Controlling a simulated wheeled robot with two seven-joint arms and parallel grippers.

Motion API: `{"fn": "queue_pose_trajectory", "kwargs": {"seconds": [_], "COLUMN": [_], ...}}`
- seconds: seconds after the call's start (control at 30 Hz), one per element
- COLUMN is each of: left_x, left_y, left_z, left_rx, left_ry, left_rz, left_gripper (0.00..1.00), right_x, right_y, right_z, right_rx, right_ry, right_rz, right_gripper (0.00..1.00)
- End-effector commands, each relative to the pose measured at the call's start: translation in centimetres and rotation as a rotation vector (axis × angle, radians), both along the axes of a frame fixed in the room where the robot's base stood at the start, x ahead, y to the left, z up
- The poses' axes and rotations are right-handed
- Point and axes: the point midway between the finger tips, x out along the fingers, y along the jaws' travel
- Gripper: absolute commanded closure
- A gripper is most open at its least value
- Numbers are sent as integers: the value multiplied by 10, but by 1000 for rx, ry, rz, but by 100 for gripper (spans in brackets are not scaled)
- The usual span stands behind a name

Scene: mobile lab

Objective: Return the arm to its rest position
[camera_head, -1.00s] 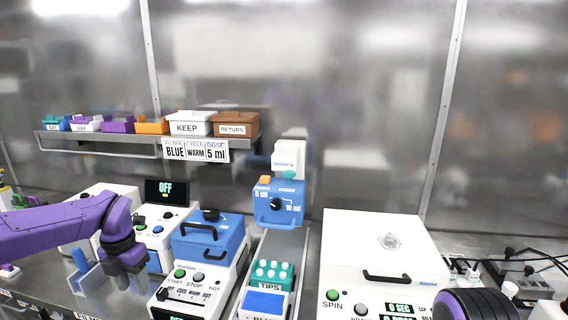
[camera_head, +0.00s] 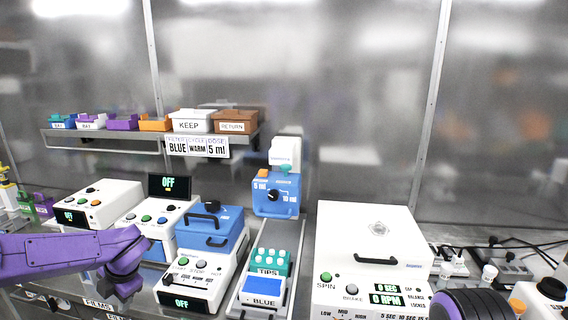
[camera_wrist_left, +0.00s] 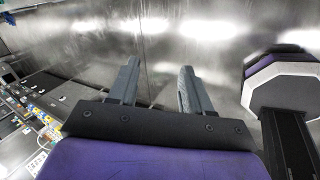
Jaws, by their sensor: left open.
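My left arm, purple with a dark wrist, comes in from the left in the head view. Its gripper (camera_head: 124,290) is low over the front edge of the bench, left of the blue-lidded machine (camera_head: 209,236); its fingers are hard to make out there. In the left wrist view the two grey fingers (camera_wrist_left: 158,88) stand apart with nothing between them. A dark round part of my body with a purple band (camera_head: 470,304) shows at the lower right of the head view. My right gripper is not in view.
White machines with OFF displays (camera_head: 158,215) stand behind the left arm. A teal tips rack (camera_head: 270,262) and a blue box (camera_head: 262,289) sit in a tray. A large white spinner (camera_head: 368,235) stands right. A shelf (camera_head: 75,139) holds coloured bins.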

Motion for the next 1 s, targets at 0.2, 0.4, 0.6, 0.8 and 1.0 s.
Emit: {"fn": "queue_pose_trajectory", "kwargs": {"seconds": [0.2, 0.4, 0.6, 0.8, 1.0], "left_x": [-22, -110, -253, -333, -340], "left_y": [-7, -63, -104, -100, -100], "left_z": [-69, -189, -266, -291, -294], "left_rx": [357, 572, 442, 332, 316], "left_ry": [96, 298, 500, 664, 673], "left_rz": [-416, -1199, -1796, -1971, -1974], "left_gripper": [51, 51, 51, 51, 51], "right_x": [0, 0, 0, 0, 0], "right_y": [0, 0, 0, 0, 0], "right_z": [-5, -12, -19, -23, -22], "right_rx": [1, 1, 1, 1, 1], "right_ry": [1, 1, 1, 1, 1], "right_rz": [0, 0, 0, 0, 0], "right_gripper": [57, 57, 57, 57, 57]}}
